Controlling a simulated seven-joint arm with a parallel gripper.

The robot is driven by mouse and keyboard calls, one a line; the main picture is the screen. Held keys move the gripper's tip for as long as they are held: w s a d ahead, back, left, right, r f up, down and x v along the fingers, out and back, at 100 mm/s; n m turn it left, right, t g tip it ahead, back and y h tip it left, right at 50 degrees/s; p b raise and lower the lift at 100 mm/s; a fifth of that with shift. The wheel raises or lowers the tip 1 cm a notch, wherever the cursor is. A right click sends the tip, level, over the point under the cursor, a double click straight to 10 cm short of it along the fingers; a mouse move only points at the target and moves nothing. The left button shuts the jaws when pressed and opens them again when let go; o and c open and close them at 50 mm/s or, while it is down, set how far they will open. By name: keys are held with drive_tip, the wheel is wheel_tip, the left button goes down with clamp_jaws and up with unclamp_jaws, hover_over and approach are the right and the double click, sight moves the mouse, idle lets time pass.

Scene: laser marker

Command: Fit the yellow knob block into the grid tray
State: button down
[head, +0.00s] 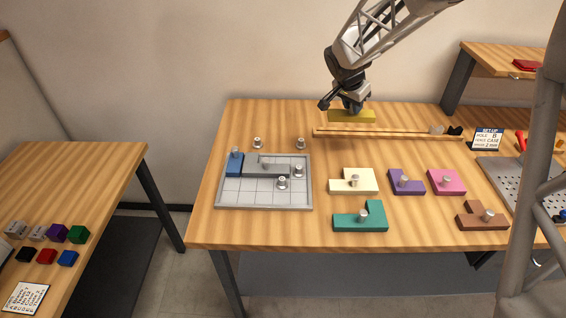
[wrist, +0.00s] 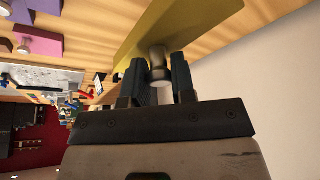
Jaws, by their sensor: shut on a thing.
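The yellow knob block (head: 351,117) hangs above the back of the table, held up by my gripper (head: 353,105). In the wrist view the yellow block (wrist: 185,25) lies beyond the fingertips, and its silver knob (wrist: 158,58) sits between the two dark fingers of my gripper (wrist: 159,72). My gripper is shut on that knob. The grey grid tray (head: 262,208) lies to the left and nearer the front. A blue block (head: 233,168) and a grey block (head: 262,171) occupy its back part. Its front cells look bare. The yellow block is apart from the tray.
A wooden rail (head: 385,134) runs just in front of the held block. Silver knobbed pieces (head: 257,143) stand behind the tray. Cream (head: 340,187), purple (head: 405,188), pink (head: 450,188), teal (head: 345,223) and brown (head: 482,223) knob blocks lie right of the tray.

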drive_tip(key=s+a+f, duration=0.1)
drive_tip(key=s+a, duration=0.2)
drive_tip(key=a, duration=0.7)
drive_tip(key=s+a+f, duration=0.1)
drive_tip(key=s+a, duration=0.2)
drive_tip(key=a, duration=0.7)
drive_tip(key=shift+s+a+f, duration=0.2)
drive_tip(key=shift+s+a, duration=0.2)
drive_tip(key=shift+f, duration=0.1)
drive_tip(key=shift+f, duration=3.05)
drive_tip(key=shift+f, duration=1.9)
drive_tip(key=shift+f, duration=0.1)
drive_tip(key=c, duration=0.9)
unclamp_jaws()
drive_tip(key=shift+c, duration=0.2)
